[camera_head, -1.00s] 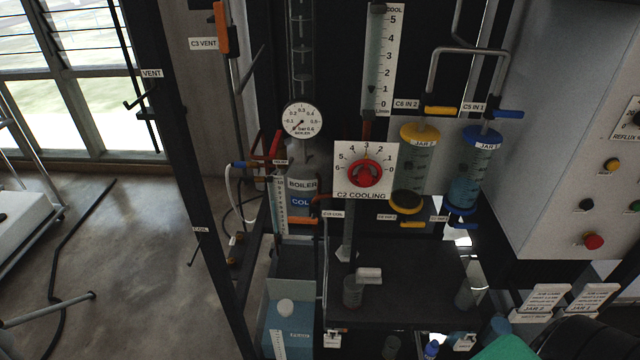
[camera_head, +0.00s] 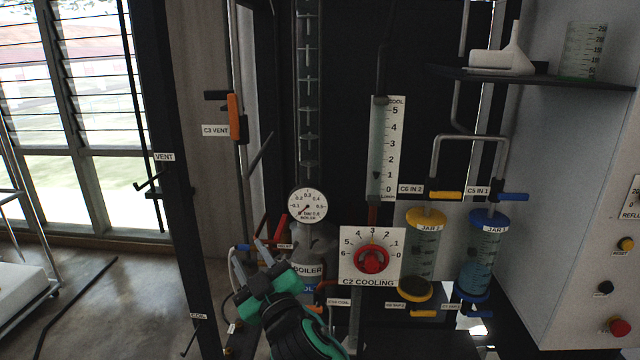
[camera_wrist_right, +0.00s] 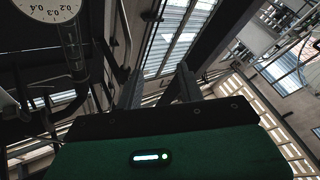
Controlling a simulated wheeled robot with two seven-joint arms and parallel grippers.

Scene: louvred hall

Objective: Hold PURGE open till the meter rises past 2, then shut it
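My right gripper (camera_head: 251,257) is raised at the lower left of the rack, in front of the boiler (camera_head: 308,270). In the right wrist view its two fingers (camera_wrist_right: 160,82) stand apart with nothing between them. A blue-ended valve handle (camera_head: 241,247) is close to the fingertips; I cannot tell whether they touch. A small label (camera_head: 285,246) beside it is too small to read, so I cannot identify PURGE. My left gripper is not in view.
A round gauge (camera_head: 308,206) sits above the boiler. The C2 COOLING dial (camera_head: 371,259) with a red knob is right of my gripper. Jars with yellow (camera_head: 426,219) and blue (camera_head: 488,217) caps hang farther right. The C3 VENT orange handle (camera_head: 234,117) is above left.

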